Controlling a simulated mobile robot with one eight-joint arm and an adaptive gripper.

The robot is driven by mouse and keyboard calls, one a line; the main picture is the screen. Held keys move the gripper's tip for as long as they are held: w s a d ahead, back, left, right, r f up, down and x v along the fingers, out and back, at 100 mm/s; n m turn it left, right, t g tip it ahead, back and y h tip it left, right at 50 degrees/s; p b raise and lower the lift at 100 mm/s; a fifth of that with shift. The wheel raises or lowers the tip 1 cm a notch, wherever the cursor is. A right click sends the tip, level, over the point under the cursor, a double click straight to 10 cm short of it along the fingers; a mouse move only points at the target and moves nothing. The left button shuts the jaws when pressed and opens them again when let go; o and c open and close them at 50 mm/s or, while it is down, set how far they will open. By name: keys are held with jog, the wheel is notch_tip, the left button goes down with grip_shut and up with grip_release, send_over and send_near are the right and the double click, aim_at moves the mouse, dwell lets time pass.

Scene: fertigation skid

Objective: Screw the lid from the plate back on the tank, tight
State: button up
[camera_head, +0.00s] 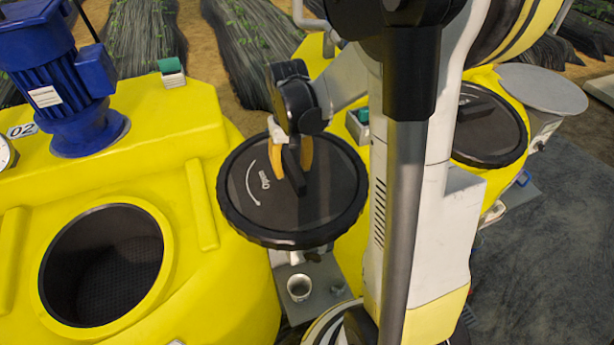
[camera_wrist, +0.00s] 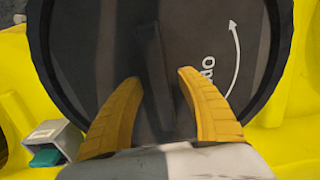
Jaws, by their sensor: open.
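The black round lid (camera_head: 330,195) has a ribbed rim, a raised bar handle (camera_head: 292,172) and a white curved arrow with lettering. It is level, right of the yellow tank marked 02 (camera_head: 185,265). The tank's round opening (camera_head: 103,265) is uncovered and dark inside. My gripper (camera_head: 291,160) is over the lid, with one yellow finger on each side of the handle. In the wrist view, my gripper (camera_wrist: 158,77) is open, with gaps between both fingers and the handle (camera_wrist: 153,75). The plate under the lid is hidden; I cannot tell what supports it.
A blue motor (camera_head: 62,85) stands on the tank behind the opening. A grey shelf (camera_head: 325,285) with a small cup (camera_head: 299,288) is below the lid. A second tank with a black lid (camera_head: 490,125) and a round grey plate (camera_head: 543,88) are at right.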

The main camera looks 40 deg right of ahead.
grip_shut()
jog(key=shift+r, duration=0.1)
jog(key=shift+r+p, duration=1.65)
jog(key=shift+r, duration=0.85)
jog(key=shift+f, duration=0.1)
